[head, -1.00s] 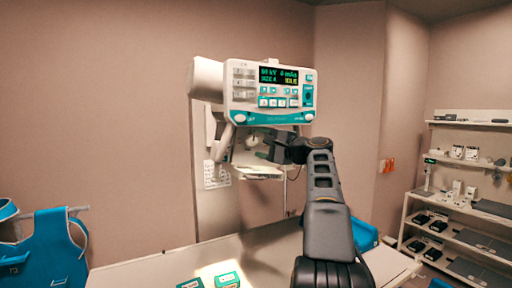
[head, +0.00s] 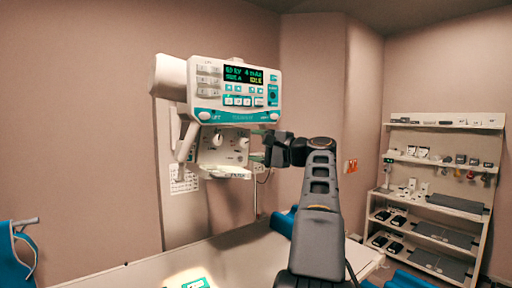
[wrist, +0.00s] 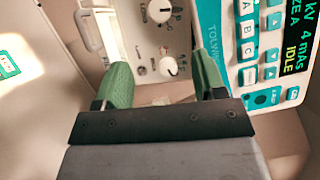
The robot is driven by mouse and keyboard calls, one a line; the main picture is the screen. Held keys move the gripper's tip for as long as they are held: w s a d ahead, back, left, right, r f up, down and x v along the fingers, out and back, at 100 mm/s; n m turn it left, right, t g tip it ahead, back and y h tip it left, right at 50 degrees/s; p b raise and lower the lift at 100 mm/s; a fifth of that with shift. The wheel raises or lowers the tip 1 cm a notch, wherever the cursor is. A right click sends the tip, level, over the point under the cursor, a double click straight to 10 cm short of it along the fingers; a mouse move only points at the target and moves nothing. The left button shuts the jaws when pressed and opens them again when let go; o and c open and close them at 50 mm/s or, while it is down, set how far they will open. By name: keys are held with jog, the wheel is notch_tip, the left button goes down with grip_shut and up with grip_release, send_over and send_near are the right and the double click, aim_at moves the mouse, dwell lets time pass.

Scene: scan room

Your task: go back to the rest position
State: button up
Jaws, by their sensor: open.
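My gripper (wrist: 160,88) shows in the wrist view with its two green fingers spread apart and nothing between them. In the head view my gripper (head: 268,150) is at the end of my raised arm, just below and right of the x-ray unit's control panel (head: 237,92). The panel's lit screen reads 4 mA and IDLE. In the wrist view the panel (wrist: 262,50) is tilted at the right, and a lower housing with white knobs (wrist: 158,10) lies beyond the fingers. I cannot tell whether a fingertip touches the unit.
A pale table (head: 225,258) spans the front, with a teal-and-white box (head: 195,283) on it. A blue apron (head: 18,258) hangs at the left. Shelves (head: 432,210) with small devices stand at the right. The wall above my arm is clear.

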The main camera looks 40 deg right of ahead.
dwell(0.3)
notch_tip(320, 180, down, 20)
jog(key=w+n+g+h, duration=0.1)
jog(key=g+h, duration=0.3)
jog(key=g, duration=0.2)
jog(key=s+a+f+n+g, duration=0.4)
jog(key=a+f+n+g, duration=0.2)
jog(key=a+f, duration=0.8)
jog(key=s+a+f+n+g, duration=0.1)
jog(key=s+a+f+n, duration=0.2)
jog(key=a, duration=0.5)
jog(key=s+a+f+n, duration=0.4)
jog(key=s+a+n, duration=0.2)
jog(key=a, duration=0.2)
jog(key=shift+a+n+g+h, duration=0.35)
jog(key=shift+n+g+h, duration=0.05)
